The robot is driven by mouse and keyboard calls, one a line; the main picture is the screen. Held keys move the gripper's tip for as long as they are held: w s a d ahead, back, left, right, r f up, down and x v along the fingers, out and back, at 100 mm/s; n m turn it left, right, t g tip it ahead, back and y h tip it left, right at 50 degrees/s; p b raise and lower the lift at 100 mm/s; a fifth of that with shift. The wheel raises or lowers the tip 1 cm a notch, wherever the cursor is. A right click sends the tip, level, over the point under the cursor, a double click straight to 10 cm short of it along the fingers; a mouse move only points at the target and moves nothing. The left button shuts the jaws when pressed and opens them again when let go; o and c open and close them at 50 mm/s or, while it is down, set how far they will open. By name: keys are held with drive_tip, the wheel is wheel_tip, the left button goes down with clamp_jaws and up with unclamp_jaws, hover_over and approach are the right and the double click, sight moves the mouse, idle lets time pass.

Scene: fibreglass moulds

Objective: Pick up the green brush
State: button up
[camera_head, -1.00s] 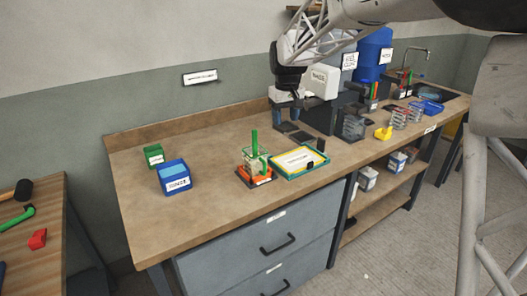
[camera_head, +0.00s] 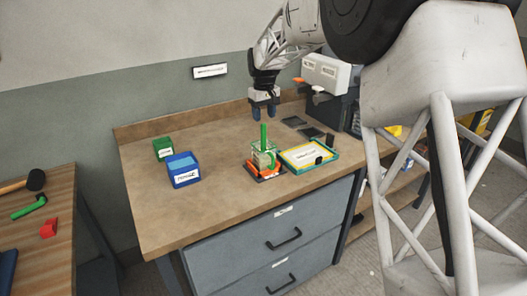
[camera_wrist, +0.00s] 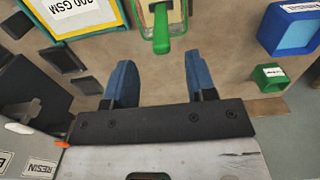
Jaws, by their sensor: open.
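In the wrist view the green brush (camera_wrist: 161,28) shows at the top middle, just beyond my fingertips. My gripper (camera_head: 263,115) points down, with its blue fingers apart and nothing between them. In the head view it is above and slightly behind the container. It also shows in the wrist view (camera_wrist: 157,65).
A yellow-and-teal tray (camera_head: 325,161) with a labelled sheet sits right of the container. A blue box (camera_head: 184,175) and a green box (camera_head: 162,149) are to the left. A green tool (camera_head: 28,208) lies on the other table. The bench's left front is clear.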

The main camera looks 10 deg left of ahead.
sight(264, 132)
drive_tip(key=shift+f, duration=1.3)
drive_tip(key=shift+s+f, duration=0.1)
drive_tip(key=shift+f, duration=2.5)
clamp_jaws()
drive_tip(key=shift+r, duration=0.15)
wheel_tip(264, 132, up, 18)
